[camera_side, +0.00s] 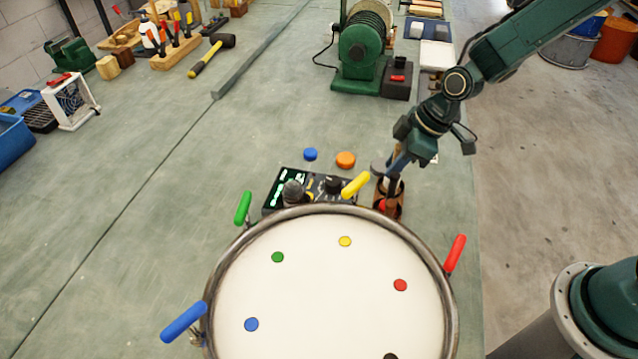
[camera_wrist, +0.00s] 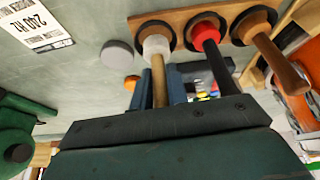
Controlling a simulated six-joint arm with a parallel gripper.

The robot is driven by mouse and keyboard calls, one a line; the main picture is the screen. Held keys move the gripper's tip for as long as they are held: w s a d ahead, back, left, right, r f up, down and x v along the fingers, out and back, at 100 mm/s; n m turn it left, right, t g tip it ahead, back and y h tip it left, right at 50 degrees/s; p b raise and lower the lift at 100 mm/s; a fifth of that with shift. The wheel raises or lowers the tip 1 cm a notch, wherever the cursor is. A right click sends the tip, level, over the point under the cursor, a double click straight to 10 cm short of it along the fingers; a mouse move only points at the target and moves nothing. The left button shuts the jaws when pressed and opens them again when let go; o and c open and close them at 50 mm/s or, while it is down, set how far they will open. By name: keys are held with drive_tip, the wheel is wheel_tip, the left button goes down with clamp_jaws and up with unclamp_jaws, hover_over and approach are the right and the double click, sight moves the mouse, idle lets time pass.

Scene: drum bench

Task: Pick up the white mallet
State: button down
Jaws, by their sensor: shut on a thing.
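The white mallet (camera_wrist: 157,46) has a pale round head and a tan handle. In the wrist view its head lies at a dark ring of the wooden rack (camera_wrist: 183,17). My gripper (camera_wrist: 160,80) is shut on its handle, with a blue finger on each side. Whether the head is clear of the ring, I cannot tell. To its right in the rack are a red-headed mallet (camera_wrist: 205,31) with a black handle and a brown mallet (camera_wrist: 268,45). In the side view my gripper (camera_side: 396,168) is over the rack (camera_side: 399,208), and the white head cannot be made out.
The large drum (camera_side: 330,290), with coloured dots and coloured rim handles, stands just in front of the rack. A black control box (camera_side: 275,195) is to the left. Blue (camera_side: 310,154) and orange (camera_side: 345,160) discs lie behind it. A green machine (camera_side: 362,45) stands farther back.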

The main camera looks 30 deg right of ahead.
wheel_tip(320, 180, up, 19)
idle(0.5)
drive_tip(key=shift+f, duration=0.1)
idle(0.4)
